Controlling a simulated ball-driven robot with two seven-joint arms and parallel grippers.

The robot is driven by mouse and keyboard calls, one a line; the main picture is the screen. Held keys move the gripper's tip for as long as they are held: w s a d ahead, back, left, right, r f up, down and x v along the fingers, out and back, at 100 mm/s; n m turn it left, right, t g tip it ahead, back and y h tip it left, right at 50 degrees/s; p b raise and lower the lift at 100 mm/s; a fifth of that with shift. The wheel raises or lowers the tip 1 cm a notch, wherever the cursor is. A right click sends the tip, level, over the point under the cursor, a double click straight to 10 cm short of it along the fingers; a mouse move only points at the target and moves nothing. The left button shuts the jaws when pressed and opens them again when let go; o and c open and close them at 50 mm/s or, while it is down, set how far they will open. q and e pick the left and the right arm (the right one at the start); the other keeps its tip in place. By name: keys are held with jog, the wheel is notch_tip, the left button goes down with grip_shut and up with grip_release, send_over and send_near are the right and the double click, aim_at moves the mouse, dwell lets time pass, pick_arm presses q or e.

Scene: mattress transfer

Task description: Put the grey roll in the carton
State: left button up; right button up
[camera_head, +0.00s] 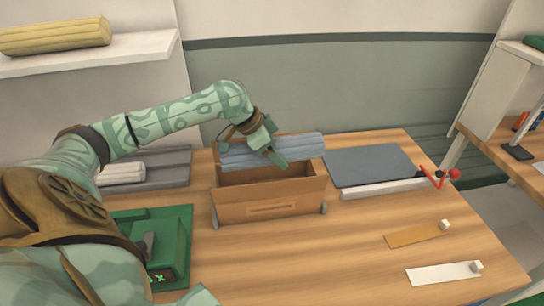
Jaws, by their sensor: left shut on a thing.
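The grey roll (302,147) is a long blue-grey cylinder lying roughly level over the back part of the open carton (270,209). My left gripper (266,156) is shut on the roll near its middle-left and holds it from above. The carton is brown with a handle slot on its front wall, and its inside shows below the roll. I cannot tell whether the roll touches the carton's back rim. My right gripper is out of view.
A white roll (122,173) lies on a grey tray (172,168) at left. A green device (175,250) stands left of the carton. A dark grey mat (370,165), a white bar with a red-tipped part (395,187), and tan (415,236) and white strips (440,274) lie at right.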

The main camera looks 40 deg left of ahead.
pick_arm(q)
jog(key=a, duration=0.2)
jog(key=shift+w+a, duration=0.3)
jog(key=shift+w, duration=0.1)
jog(key=shift+m, duration=0.3)
notch_tip(320, 180, down, 18)
jog(key=b, duration=0.6)
jog(key=shift+a, duration=0.15)
jog(key=shift+r, duration=0.15)
jog(key=o, duration=1.2)
